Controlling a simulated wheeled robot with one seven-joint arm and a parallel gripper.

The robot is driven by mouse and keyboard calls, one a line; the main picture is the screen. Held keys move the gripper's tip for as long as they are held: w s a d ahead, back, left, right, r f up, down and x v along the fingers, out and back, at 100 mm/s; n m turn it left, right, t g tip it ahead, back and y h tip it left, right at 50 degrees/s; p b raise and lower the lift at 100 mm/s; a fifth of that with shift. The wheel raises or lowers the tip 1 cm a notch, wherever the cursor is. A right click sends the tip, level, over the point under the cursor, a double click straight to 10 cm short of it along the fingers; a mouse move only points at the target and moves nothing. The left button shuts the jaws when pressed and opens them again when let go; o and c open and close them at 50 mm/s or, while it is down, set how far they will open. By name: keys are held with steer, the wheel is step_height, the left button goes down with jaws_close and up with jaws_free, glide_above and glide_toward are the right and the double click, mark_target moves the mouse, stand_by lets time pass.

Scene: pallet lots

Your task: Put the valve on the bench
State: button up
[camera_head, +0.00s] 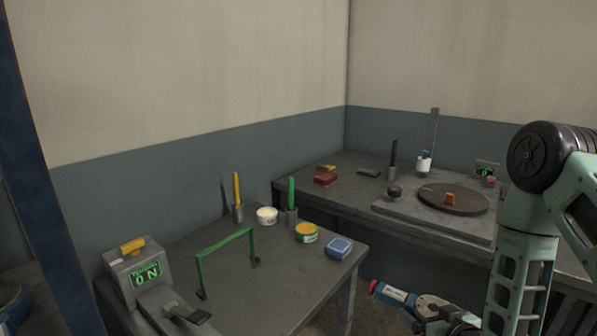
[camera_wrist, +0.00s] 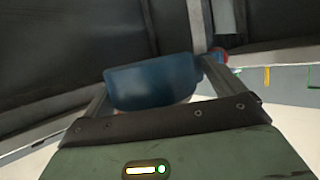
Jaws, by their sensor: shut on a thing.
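My gripper (camera_head: 425,305) is low at the lower right of the head view, in front of the benches and right of the near bench (camera_head: 270,285). It is shut on a blue and white piece with a red end, which I take for the valve (camera_head: 396,294). In the wrist view my gripper (camera_wrist: 152,80) has the blurred blue valve body (camera_wrist: 150,82) between its two fingers. The far bench (camera_head: 310,187) stands along the back wall. I cannot tell which bench the task names.
The near bench holds a green frame (camera_head: 225,244), a yellow-topped tin (camera_head: 306,232), a white tub (camera_head: 267,215), a blue box (camera_head: 339,248) and an ON sign box (camera_head: 140,270). The far bench holds a dark turntable (camera_head: 454,202) and red blocks. A dark blue post (camera_head: 40,150) stands at left.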

mark_target(438, 303)
steer(key=shift+w+d+f+m+h, duration=0.35)
steer(key=shift+d+m+h, duration=0.1)
steer(key=shift+d, duration=0.2)
steer(key=shift+w+d+f+m+h, duration=0.25)
steer(key=shift+d+f+m+h, duration=0.15)
steer(key=shift+d, duration=0.2)
steer(key=shift+a+r, duration=0.1)
steer(key=shift+a, duration=0.05)
step_height(438, 303, up, 5)
steer(key=p, duration=0.5)
steer(key=shift+r, duration=0.15)
steer(key=v, duration=0.5)
steer(key=shift+r, duration=0.1)
steer(key=shift+r, duration=0.15)
